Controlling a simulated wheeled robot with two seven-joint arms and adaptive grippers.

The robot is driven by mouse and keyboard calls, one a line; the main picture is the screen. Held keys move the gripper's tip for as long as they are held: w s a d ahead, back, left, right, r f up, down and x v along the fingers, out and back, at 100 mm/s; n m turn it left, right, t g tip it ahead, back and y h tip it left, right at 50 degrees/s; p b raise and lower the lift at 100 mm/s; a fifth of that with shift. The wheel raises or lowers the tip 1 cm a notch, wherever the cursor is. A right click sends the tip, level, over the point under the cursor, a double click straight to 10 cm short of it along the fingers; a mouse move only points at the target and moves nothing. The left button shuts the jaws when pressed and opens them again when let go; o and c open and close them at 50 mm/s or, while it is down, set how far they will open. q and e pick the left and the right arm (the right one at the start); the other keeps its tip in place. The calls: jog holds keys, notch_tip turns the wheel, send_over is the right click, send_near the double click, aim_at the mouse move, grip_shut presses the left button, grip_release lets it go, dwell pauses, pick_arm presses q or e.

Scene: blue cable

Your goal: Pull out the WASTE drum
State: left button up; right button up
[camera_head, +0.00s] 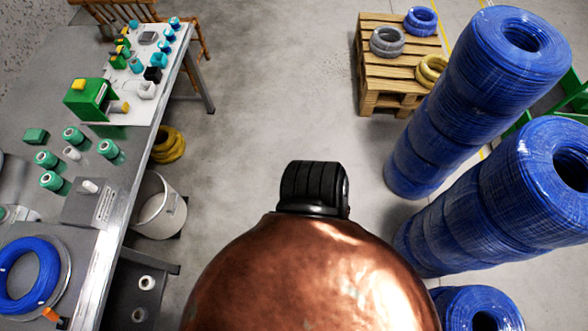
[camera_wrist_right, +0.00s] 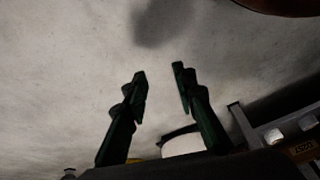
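No lettering reading WASTE is legible in either view. A white open-topped bucket (camera_head: 160,229) stands on the floor beside the metal workbench in the head view; I cannot tell whether it is the WASTE drum. In the right wrist view, a white rounded object (camera_wrist_right: 183,144) shows partly behind my right gripper (camera_wrist_right: 159,72); it may be the same bucket. My right gripper's two dark green fingers are apart, with only the grey floor visible between their tips. Neither gripper shows in the head view, and my left gripper is out of sight.
The workbench (camera_head: 118,212) fills the left, with green spools (camera_head: 108,149) and a blue cable coil (camera_head: 42,276). A yellow coil (camera_head: 168,146) lies near the bucket. Tall blue cable stacks (camera_head: 478,85) and a wooden pallet (camera_head: 386,75) stand right.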

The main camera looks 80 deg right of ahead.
jog(key=s+r+n+g+p, duration=0.1)
jog(key=s+p, duration=0.1)
jog(key=s, duration=0.6)
jog(key=shift+d+n+g, duration=0.3)
jog(key=shift+d+g, duration=0.1)
jog(key=shift+d, duration=0.05)
